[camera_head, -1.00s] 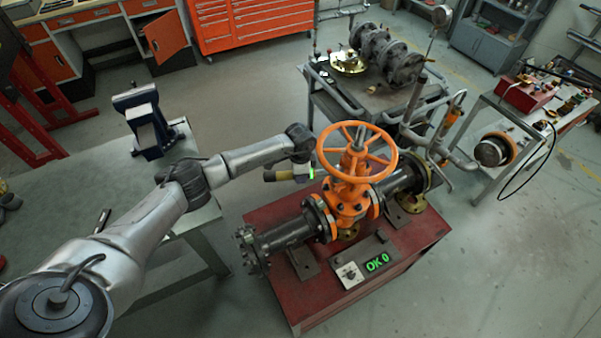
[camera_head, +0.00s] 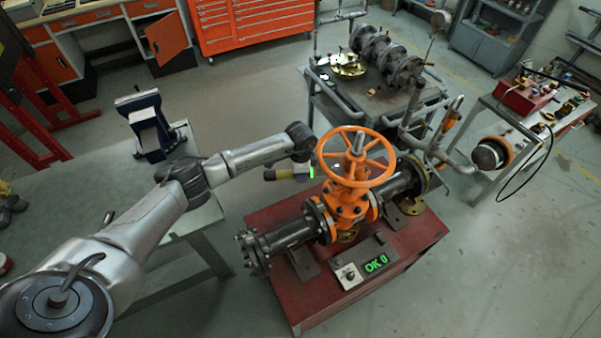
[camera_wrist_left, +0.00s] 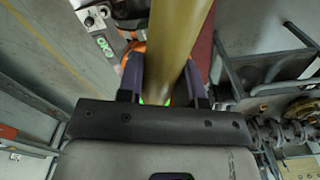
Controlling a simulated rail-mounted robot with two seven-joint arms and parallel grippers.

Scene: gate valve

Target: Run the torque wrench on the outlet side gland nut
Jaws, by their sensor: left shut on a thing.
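The orange gate valve with its handwheel (camera_head: 356,157) stands on a red bench (camera_head: 330,285). My left gripper (camera_head: 302,158) is left of the handwheel, in the head view. It is shut on the torque wrench (camera_head: 284,174), which has a tan and dark grip and a bright green light near the valve. In the left wrist view the tan handle (camera_wrist_left: 178,40) runs between the fingers of the left gripper (camera_wrist_left: 165,85). The gland nuts are too small and too covered by the wheel and arm to pick out. Whether the wrench touches a nut cannot be told. My right gripper is not in view.
A panel reading "OK 0" (camera_head: 376,263) lies on the bench in front of the valve. Dark flanged pipes extend to both sides of it. A cart (camera_head: 375,105) with flanged parts stands behind. A vise (camera_head: 147,125) sits on the table at left.

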